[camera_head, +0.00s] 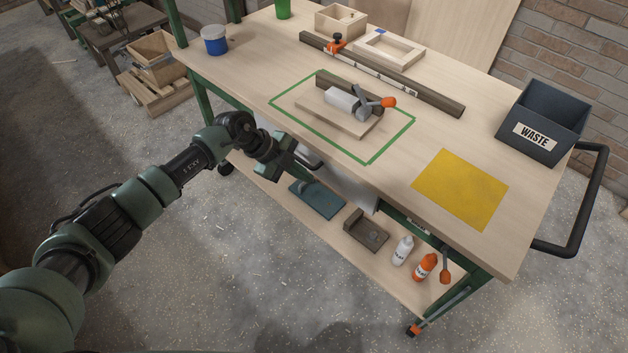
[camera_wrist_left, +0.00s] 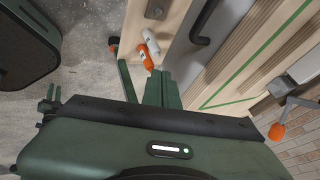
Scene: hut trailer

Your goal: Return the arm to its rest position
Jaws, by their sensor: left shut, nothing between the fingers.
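My left arm (camera_head: 145,197) is green and black and reaches in from the lower left of the head view. Its gripper (camera_head: 289,162) is in front of the workbench (camera_head: 420,135), close to its long near edge and above the lower shelf. In the left wrist view the green fingers (camera_wrist_left: 163,90) are together with nothing between them. Whether the gripper touches the bench front cannot be told. My right gripper is not in view.
On the bench, a clamp (camera_head: 362,104) sits with a wooden board (camera_head: 318,112) inside a green outline. A yellow mat (camera_head: 460,188) and waste bin (camera_head: 543,118) are to the right. Bottles (camera_head: 402,250) stand on the lower shelf (camera_head: 330,238). Open floor (camera_head: 210,280) lies before the bench.

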